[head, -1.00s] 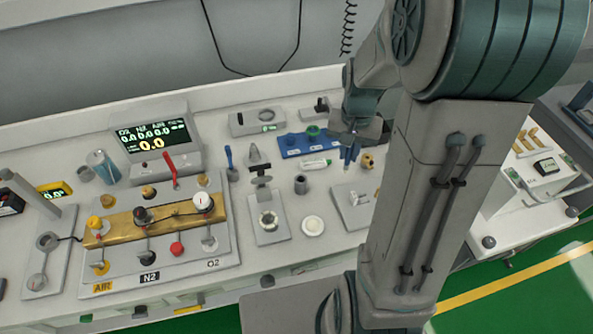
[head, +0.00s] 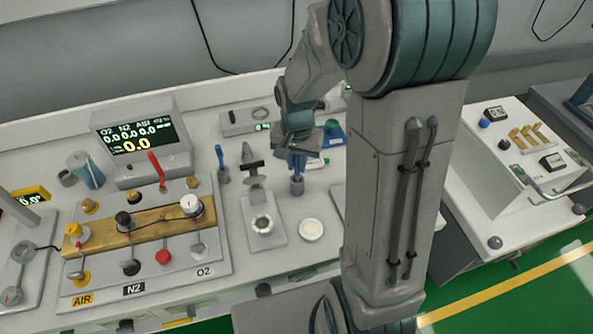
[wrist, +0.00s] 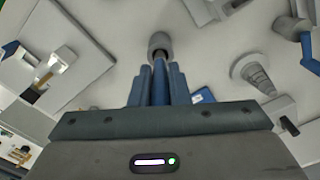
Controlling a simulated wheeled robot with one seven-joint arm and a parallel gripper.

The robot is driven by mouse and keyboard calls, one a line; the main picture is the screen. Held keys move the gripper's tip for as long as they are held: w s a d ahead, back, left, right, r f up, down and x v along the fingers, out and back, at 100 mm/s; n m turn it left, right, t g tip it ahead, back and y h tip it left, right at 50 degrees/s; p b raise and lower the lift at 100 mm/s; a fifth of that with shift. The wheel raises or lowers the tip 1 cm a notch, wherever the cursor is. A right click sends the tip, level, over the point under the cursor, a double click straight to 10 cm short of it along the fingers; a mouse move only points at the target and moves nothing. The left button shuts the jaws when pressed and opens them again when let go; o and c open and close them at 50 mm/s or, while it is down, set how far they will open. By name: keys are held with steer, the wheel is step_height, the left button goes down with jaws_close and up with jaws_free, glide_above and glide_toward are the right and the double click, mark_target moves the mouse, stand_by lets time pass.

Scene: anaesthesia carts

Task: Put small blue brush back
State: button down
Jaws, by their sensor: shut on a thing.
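My gripper (head: 297,160) is shut on the small blue brush (wrist: 160,78), which hangs roughly upright between the blue fingers. A small grey cup (head: 297,187) stands on the bench top directly under the fingers. In the wrist view the same cup (wrist: 160,42) shows its dark opening at the brush's lower end. I cannot tell how deep the brush is in the cup. The fingers hide most of the brush in the head view.
Another blue-handled tool (head: 221,162) stands in a holder to the left. A grey cone (head: 247,153) and a clamp stand (head: 257,190) are nearby. A white round dish (head: 311,230) lies in front. A blue tray (head: 333,135) is behind, partly hidden by my arm.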

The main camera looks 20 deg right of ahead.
mark_target(297, 175)
steer(key=shift+f+b, duration=0.75)
steer(key=shift+f, duration=0.85)
steer(key=shift+f, duration=0.15)
steer(key=c, duration=1.4)
jaws_free()
steer(key=shift+o, duration=0.2)
